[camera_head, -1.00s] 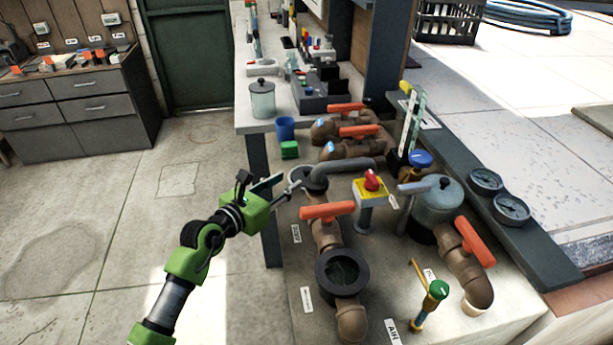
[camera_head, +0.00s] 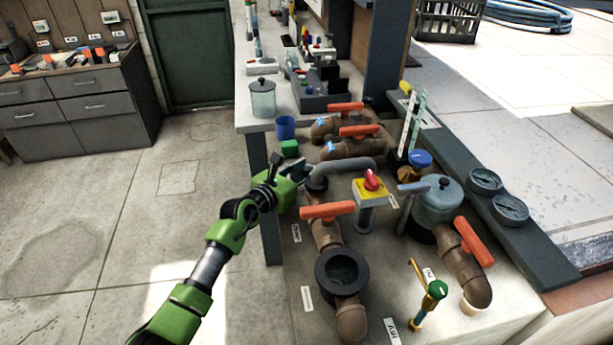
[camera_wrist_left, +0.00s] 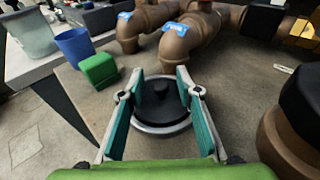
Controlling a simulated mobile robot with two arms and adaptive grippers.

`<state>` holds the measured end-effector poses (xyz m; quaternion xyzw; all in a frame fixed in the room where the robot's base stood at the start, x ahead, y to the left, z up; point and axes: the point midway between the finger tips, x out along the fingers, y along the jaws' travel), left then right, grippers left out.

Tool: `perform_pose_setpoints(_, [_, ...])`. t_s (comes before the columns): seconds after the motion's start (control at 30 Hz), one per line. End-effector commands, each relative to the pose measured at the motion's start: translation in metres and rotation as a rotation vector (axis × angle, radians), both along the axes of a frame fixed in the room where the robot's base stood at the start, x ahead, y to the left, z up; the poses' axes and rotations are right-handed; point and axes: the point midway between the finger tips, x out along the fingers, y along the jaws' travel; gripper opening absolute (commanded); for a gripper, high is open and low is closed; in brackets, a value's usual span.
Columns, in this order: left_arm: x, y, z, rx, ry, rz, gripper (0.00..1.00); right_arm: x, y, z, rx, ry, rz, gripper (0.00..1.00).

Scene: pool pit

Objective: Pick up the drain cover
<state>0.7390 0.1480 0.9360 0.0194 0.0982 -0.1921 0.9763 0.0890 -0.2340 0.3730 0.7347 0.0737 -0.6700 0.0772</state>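The drain cover appears to be the round dark disc (camera_wrist_left: 172,113) with a raised knob and a pale metal rim in the left wrist view. It lies on the bench between and beyond my left fingers. My left gripper (camera_wrist_left: 161,105) is open, with one teal-padded finger on each side of the knob in that view. I cannot tell whether the fingers touch the cover. In the head view my left gripper (camera_head: 298,170) is over the bench's left edge, by the grey bent pipe, and hides most of the cover. My right gripper is not in view.
A green block (camera_head: 289,148) and a blue cup (camera_head: 285,128) stand just behind the gripper. Brown pipes with orange handles (camera_head: 328,211) rise close on the right. A black open ring fitting (camera_head: 341,291) is nearer the front. Floor left of the bench is clear.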

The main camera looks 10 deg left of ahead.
Motion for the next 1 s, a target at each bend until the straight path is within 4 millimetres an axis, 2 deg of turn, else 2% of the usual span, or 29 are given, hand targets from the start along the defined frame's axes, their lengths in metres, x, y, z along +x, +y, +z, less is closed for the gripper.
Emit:
perform_pose_setpoints(0.07, [0.0,0.0,0.0,0.0,0.0,0.0,0.32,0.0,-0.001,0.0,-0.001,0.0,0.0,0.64])
perform_pose_setpoints(0.17, [0.0,0.0,0.0,0.0,0.0,0.0,0.11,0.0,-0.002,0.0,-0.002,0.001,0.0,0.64])
perform_pose_setpoints(0.2, [0.0,0.0,0.0,0.0,0.0,0.0,0.0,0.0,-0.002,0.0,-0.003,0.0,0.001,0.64])
perform_pose_setpoints(0.6, [0.0,0.0,0.006,0.0,-0.003,-0.001,0.0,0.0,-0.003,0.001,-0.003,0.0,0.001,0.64])
perform_pose_setpoints(0.67, [0.0,-0.001,0.014,-0.002,-0.005,-0.001,0.0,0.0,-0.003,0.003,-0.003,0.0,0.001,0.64])
perform_pose_setpoints(1.0, [0.0,0.0,0.079,-0.001,-0.006,0.0,0.0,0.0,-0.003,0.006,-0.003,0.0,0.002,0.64])
